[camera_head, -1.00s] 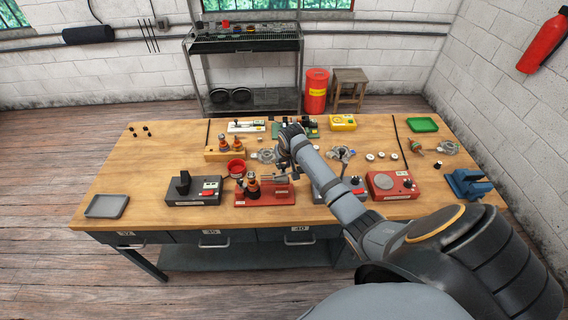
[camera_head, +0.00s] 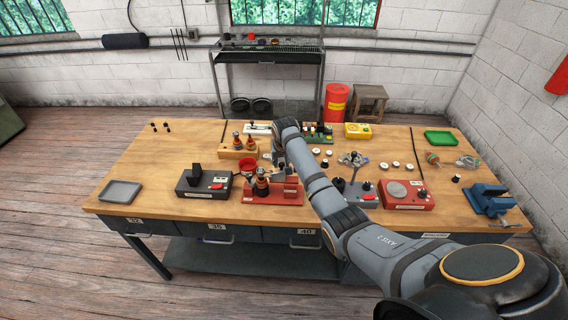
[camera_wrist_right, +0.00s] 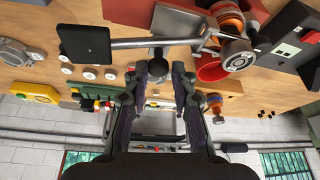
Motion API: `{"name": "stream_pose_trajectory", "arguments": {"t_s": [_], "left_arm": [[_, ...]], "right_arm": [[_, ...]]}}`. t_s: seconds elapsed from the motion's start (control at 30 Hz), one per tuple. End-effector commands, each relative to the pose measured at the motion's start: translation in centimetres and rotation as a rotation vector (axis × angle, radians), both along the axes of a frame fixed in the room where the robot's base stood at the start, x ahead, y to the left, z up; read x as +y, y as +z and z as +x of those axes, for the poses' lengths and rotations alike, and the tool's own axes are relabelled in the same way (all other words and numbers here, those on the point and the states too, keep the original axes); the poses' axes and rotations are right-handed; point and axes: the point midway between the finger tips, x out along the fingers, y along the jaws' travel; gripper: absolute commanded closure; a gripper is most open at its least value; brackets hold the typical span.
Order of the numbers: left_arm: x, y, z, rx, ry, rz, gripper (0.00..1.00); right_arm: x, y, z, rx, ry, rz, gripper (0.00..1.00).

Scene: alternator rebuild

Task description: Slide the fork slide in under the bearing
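A red fixture (camera_head: 285,194) stands at the front middle of the bench. A copper and dark rotor (camera_head: 262,184) stands upright on its left part; the rotor (camera_wrist_right: 228,25) also shows at the upper right of the right wrist view. A grey metal bar (camera_wrist_right: 185,42), apparently the fork slide, reaches to the rotor's round metal end, which may be the bearing (camera_wrist_right: 237,53). I cannot tell whether it is under it. My right gripper (camera_wrist_right: 157,78) is open, its fingers either side of a dark knob (camera_wrist_right: 158,66) by the bar, with visible gaps. My left gripper is out of view.
A red tester (camera_head: 408,196) and blue vise (camera_head: 488,200) are at the right. A wooden block (camera_head: 238,153) stands behind. The bench's left part is mostly clear.

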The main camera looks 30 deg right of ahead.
Motion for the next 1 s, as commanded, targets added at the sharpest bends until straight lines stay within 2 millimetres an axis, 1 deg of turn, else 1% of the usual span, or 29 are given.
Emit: {"name": "stream_pose_trajectory", "arguments": {"t_s": [0.03,0.1,0.13,0.37,0.47,0.57,0.8,0.9,1.0], "left_arm": [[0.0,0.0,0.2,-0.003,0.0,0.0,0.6],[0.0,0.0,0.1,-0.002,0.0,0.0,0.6],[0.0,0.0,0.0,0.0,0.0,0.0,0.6],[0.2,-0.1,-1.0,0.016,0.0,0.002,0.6],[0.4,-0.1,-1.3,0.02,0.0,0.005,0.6],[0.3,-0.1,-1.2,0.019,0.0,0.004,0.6],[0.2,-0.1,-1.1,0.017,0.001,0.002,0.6],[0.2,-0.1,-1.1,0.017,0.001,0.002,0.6],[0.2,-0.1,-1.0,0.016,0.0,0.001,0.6]], "right_arm": [[0.1,0.1,0.1,-0.002,0.001,0.002,0.66],[0.1,0.1,0.1,-0.003,0.001,0.002,0.57],[0.1,0.1,0.1,-0.002,0.001,0.001,0.55],[0.0,0.0,0.0,-0.002,0.0,-0.001,0.55],[0.0,0.5,-0.1,-0.002,0.0,-0.001,0.55],[0.2,1.9,-0.6,-0.006,0.0,-0.001,0.55],[1.0,7.4,-2.7,-0.007,0.0,-0.001,0.55],[1.3,9.2,-3.4,-0.006,0.0,-0.002,0.55],[1.5,10.4,-3.9,-0.004,0.001,-0.002,0.55]]}}
